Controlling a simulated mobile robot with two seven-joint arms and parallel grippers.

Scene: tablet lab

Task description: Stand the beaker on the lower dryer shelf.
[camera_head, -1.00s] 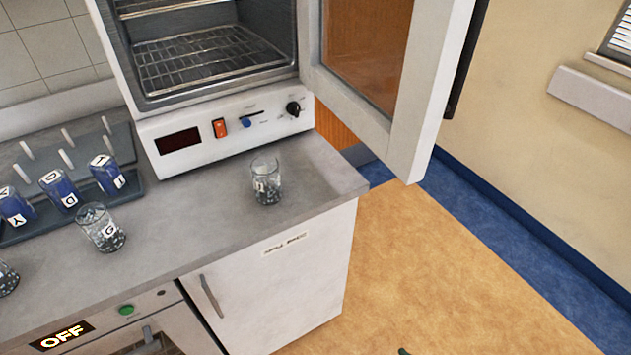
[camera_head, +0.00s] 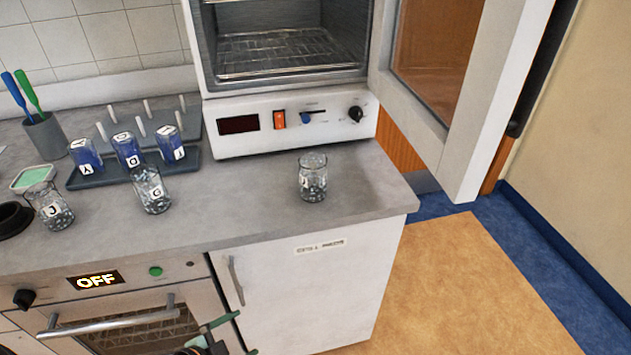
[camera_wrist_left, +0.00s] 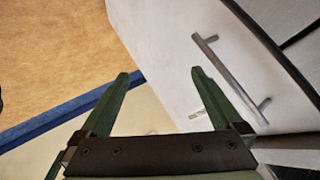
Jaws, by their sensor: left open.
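A glass beaker (camera_head: 312,178) with a letter label and small clear pieces inside stands upright on the counter in front of the dryer (camera_head: 355,128). Two similar beakers, marked G (camera_head: 152,190) and J (camera_head: 48,208), stand further left. The dryer is open; its lower wire shelf (camera_head: 285,52) looks empty where visible, and an upper shelf is cut off by the frame. My left gripper (camera_head: 243,333) is below the counter, in front of the oven and cabinet, away from the beakers. In the left wrist view its green fingers (camera_wrist_left: 165,77) are apart with nothing between them.
The dryer door (camera_head: 490,100) swings out to the right. A drying rack (camera_head: 110,178) with blue containers and a pen cup (camera_head: 47,138) stand at left. The counter's front edge and a cabinet handle (camera_head: 236,280) are near my left gripper. Counter around the right beaker is clear.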

